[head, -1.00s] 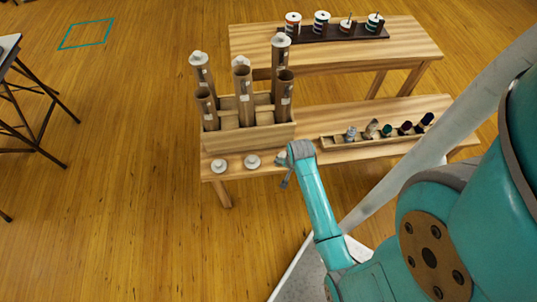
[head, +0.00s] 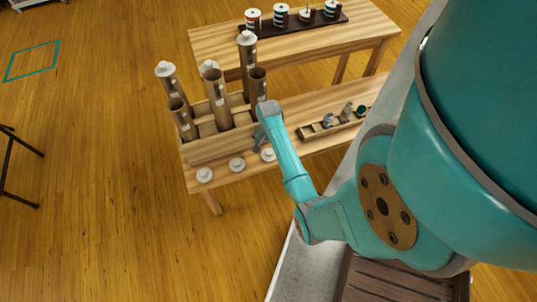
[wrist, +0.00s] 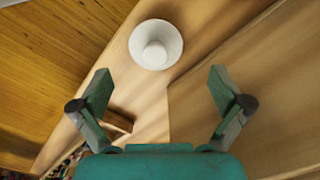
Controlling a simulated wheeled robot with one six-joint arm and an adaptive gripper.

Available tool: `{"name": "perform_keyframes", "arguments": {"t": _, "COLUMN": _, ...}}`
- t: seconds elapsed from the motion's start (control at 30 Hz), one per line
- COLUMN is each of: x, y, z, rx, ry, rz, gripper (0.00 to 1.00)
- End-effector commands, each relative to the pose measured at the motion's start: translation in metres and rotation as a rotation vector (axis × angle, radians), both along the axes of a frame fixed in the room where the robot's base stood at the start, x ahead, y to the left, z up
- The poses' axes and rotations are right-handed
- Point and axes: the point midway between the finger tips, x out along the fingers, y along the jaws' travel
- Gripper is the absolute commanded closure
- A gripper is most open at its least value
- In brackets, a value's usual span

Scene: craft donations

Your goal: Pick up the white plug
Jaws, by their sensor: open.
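Three white plugs lie in a row on the front of the low bench (head: 225,178): a left one (head: 204,174), a middle one (head: 236,165) and a right one (head: 268,155). In the wrist view one round white plug (wrist: 155,45) with a raised knob lies on the wood beyond my fingertips; I cannot tell which of the three it is. My gripper (wrist: 160,84) is open and empty, its fingers apart and short of the plug. In the head view my gripper (head: 259,141) is small, beside the rack and close to the right plug.
A wooden rack (head: 205,150) holds several brown tubes, some white-capped, just behind the plugs. A long tray (head: 318,130) with small items lies to the right. The table behind (head: 300,45) bears several spools on a dark board.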

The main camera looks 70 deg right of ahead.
Motion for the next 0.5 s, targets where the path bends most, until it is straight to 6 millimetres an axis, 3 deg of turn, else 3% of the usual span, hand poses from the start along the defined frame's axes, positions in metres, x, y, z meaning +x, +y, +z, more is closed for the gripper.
{"name": "perform_keyframes", "arguments": {"t": 0.33, "x": -0.005, "y": 0.004, "z": -0.042, "rx": 0.002, "ry": 0.002, "rz": 0.001, "gripper": 0.0}}
{"name": "perform_keyframes", "arguments": {"t": 0.5, "x": -0.005, "y": 0.004, "z": -0.052, "rx": 0.001, "ry": 0.001, "rz": 0.001, "gripper": 0.0}}
